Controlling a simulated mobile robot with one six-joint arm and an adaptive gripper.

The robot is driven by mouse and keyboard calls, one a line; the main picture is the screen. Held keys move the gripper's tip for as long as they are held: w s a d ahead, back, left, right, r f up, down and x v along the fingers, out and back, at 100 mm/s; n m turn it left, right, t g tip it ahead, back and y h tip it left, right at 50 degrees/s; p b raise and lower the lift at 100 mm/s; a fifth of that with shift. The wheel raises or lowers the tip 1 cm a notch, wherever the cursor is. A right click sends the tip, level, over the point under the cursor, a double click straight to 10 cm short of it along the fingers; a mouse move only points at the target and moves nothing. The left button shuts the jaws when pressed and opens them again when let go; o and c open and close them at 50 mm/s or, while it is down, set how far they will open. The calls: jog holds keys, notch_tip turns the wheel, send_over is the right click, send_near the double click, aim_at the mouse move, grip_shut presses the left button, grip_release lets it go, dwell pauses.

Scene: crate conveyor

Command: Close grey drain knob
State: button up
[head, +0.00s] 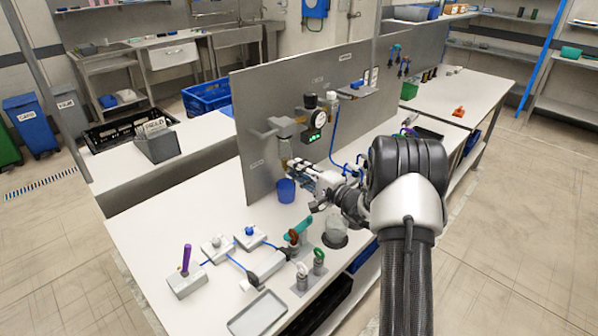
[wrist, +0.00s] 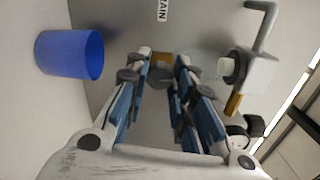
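In the wrist view, a small grey knob (wrist: 160,80) on a brass-coloured fitting (wrist: 162,59) shows between my gripper's fingers, below a label ending in "AIN" on the grey panel (wrist: 120,25). My gripper (wrist: 162,66) is open, its two fingers one on each side of the knob. I cannot tell if they touch it. In the head view, my gripper (head: 296,168) is at the front of the upright grey panel (head: 262,90), and the knob is hidden there.
A blue cup (head: 286,190) stands left of my gripper; it also shows in the wrist view (wrist: 70,53). A grey tap (wrist: 252,68) with a bent handle is close on the right. Switch boxes (head: 186,284), small valves and a tray (head: 257,314) occupy the front of the white bench.

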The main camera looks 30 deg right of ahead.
jog(key=o, duration=0.5)
jog(key=shift+s, duration=0.1)
jog(key=v, duration=1.1)
jog(key=shift+s+d, duration=0.15)
jog(key=shift+s, duration=0.25)
